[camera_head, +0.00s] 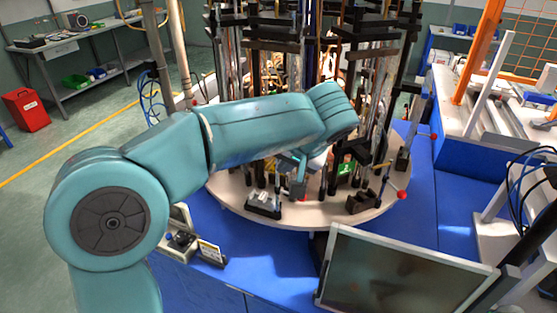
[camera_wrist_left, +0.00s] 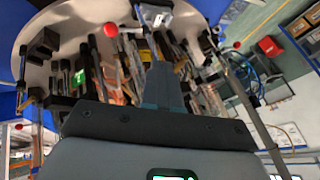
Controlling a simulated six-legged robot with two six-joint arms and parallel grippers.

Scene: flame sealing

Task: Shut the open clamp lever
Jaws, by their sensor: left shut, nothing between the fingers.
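My left gripper (camera_head: 298,186) is over the front part of the white round table (camera_head: 310,216), partly hidden below my teal forearm. In the left wrist view the fingers (camera_wrist_left: 160,85) are together and empty. A red knob (camera_head: 401,195) sticks out past the table's front right edge, beside a black clamp base (camera_head: 362,202). Another red knob (camera_head: 433,137) is farther back on the right. The wrist view shows a red knob (camera_wrist_left: 110,30) left of the fingers, apart from them. I cannot tell for certain which lever is open. My right gripper is not in view.
Tall rods and glassware crowd the table's middle. Another black clamp base (camera_head: 263,205) is near the front edge. A monitor (camera_head: 400,275) stands in front at the lower right. A small control box (camera_head: 183,242) sits at the front left.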

